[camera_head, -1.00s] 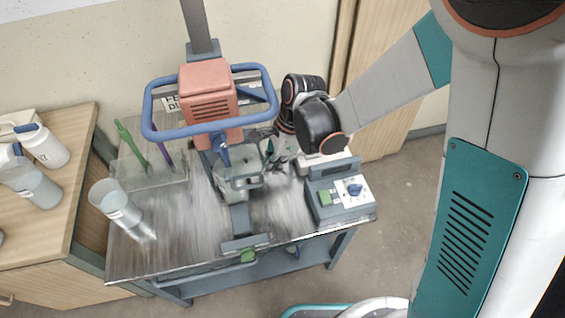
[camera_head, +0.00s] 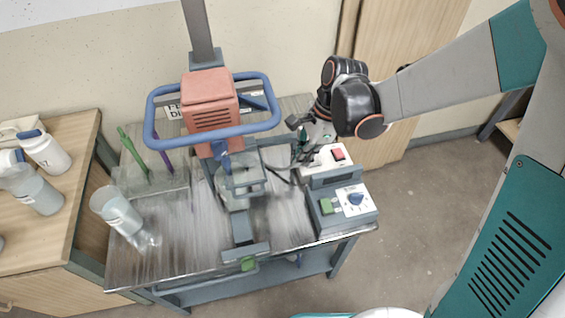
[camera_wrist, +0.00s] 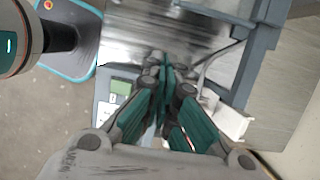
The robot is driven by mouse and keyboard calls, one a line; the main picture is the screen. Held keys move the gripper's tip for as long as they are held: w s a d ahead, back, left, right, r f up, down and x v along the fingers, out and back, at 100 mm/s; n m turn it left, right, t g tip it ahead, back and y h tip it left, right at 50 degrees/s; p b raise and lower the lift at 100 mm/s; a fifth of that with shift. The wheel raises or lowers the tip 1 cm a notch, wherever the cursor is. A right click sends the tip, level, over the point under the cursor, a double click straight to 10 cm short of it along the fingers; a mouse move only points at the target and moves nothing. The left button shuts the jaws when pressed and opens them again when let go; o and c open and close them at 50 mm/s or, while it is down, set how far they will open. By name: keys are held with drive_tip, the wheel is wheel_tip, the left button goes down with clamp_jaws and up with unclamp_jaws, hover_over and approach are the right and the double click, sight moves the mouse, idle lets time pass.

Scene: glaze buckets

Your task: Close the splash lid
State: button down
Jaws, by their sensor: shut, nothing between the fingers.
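The mixer has a red motor head (camera_head: 210,100) with a blue ring handle (camera_head: 160,134) around it. Below the head, a pale see-through guard, which looks like the splash lid (camera_head: 240,176), sits around the shaft above the stand's base. Its edges are faint, and I cannot tell its exact angle. My gripper (camera_head: 301,150) is to the right of the guard, apart from it, above the back right of the bench. In the wrist view my gripper (camera_wrist: 164,72) has its teal fingers together with nothing between them.
A clear cup (camera_head: 115,210) and stirring sticks (camera_head: 132,152) are at left.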

drive_tip(key=w+d, duration=0.1)
drive_tip(key=d, duration=0.4)
drive_tip(key=s+a+r+m+p, duration=0.2)
drive_tip(key=s+a+r+p, duration=0.2)
drive_tip(key=s+r, duration=0.15)
drive_tip(key=s+a+f+b, duration=0.1)
drive_tip(key=a+f+b, duration=0.3)
drive_tip(key=a+f, duration=0.3)
wheel_tip(320, 180, down, 4)
drive_tip(key=shift+r+t+b, duration=0.1)
drive_tip(key=shift+t+b, duration=0.3)
drive_tip(key=shift+s, duration=0.1)
drive_tip(key=shift+s+a, duration=0.2)
drive_tip(key=shift+a, duration=0.35)
drive_tip(key=shift+s+a, duration=0.15)
drive_tip(key=shift+a, duration=0.4)
